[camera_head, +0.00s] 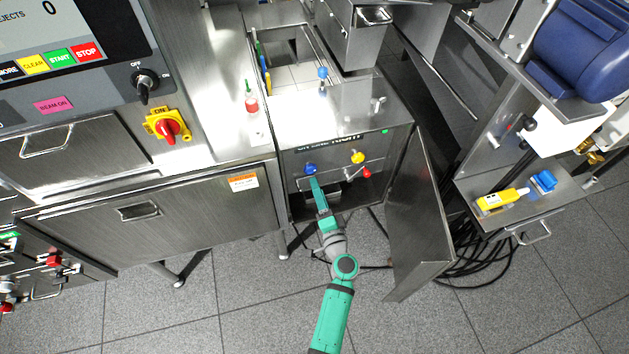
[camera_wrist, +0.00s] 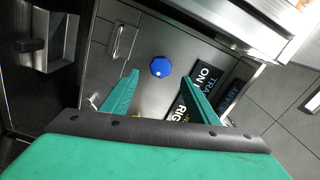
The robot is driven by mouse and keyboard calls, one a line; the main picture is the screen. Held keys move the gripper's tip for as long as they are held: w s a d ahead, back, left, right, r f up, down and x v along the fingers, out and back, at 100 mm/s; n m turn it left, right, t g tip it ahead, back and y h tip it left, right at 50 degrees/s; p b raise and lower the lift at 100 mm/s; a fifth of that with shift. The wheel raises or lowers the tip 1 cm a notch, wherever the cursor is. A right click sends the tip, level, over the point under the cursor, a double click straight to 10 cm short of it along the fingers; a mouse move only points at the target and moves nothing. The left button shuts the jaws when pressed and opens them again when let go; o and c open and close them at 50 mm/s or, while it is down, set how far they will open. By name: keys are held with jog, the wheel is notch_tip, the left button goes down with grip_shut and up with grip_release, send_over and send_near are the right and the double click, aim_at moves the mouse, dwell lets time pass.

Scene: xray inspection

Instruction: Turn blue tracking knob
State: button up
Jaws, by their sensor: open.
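The blue knob (camera_head: 310,169) is on the upper left of a grey metal panel inside an open cabinet. In the wrist view the blue knob (camera_wrist: 160,67) shows whole, a little beyond the fingertips and roughly midway between them. My gripper (camera_head: 314,180) reaches up to the panel from below, just under the blue knob. In the wrist view my gripper (camera_wrist: 160,80) has its two green fingers spread apart with nothing between the tips. I see a gap between the fingers and the knob.
A yellow knob (camera_head: 358,157) and a red knob (camera_head: 367,173) are on the same panel, to the right. The cabinet door (camera_head: 419,225) stands open right of my arm. A metal handle (camera_wrist: 122,41) shows on the left in the wrist view. Black cables lie on the floor.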

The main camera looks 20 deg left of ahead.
jog(key=shift+v, duration=2.1)
jog(key=shift+a, duration=0.1)
jog(key=s+d+f+n+h, duration=0.1)
jog(key=s+d+f+h, duration=0.15)
jog(key=s, duration=0.45)
jog(key=s+d+f+g+h, duration=0.1)
jog(key=s+d+h, duration=0.25)
jog(key=s, duration=0.35)
jog(key=s+d+f+n+h, duration=0.1)
jog(key=s+d+f+h, duration=0.15)
jog(key=s, duration=0.45)
jog(key=s+d+r+n, duration=0.2)
jog(key=s+r+n, duration=0.1)
jog(key=s+r, duration=0.4)
jog(key=s+d+r+n+t+h, duration=0.1)
jog(key=s+d+r+n, duration=0.1)
jog(key=s+r, duration=0.5)
notch_tip(320, 180, up, 3)
jog(key=shift+s+d+f+n, duration=0.25)
jog(key=shift+d+n, duration=0.1)
jog(key=shift+n, duration=0.25)
